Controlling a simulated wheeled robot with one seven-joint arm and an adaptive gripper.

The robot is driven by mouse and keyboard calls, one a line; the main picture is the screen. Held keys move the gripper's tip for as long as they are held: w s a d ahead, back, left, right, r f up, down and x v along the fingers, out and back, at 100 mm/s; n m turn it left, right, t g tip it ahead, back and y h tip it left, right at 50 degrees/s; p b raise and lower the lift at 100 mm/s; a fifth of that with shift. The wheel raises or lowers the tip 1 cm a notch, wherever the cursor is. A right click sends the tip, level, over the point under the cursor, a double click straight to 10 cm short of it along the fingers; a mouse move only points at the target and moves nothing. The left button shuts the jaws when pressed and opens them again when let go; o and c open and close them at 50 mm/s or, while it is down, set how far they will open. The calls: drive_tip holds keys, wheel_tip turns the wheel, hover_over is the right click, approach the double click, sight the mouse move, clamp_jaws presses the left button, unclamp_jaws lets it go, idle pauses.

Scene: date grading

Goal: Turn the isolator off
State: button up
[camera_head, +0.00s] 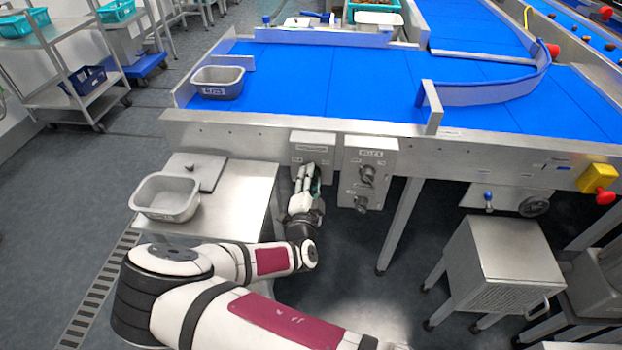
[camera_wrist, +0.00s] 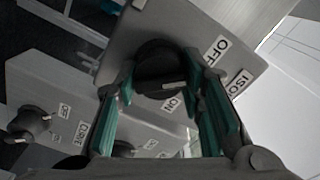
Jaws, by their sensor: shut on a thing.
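The isolator is a grey box (camera_head: 312,146) on the front of the conveyor frame, with a label strip across its top. In the wrist view its dark round knob (camera_wrist: 158,62) sits on a grey plate with OFF, ON and partly cut ISO labels. A pale mark on the knob lies near the ON label. My gripper (camera_head: 307,182) is at this box, and in the wrist view its teal-padded fingers (camera_wrist: 163,82) stand on either side of the knob, shut on it. In the head view my gripper hides the knob.
A steel side table (camera_head: 240,195) with a grey tub (camera_head: 166,211) stands left. The blue belt (camera_head: 330,85) is above, carrying another tub (camera_head: 218,95).

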drive_tip(key=shift+n, duration=0.4)
drive_tip(key=o, duration=1.1)
drive_tip(key=shift+o, duration=0.2)
drive_tip(key=s, duration=1.2)
drive_tip(key=shift+a, duration=0.25)
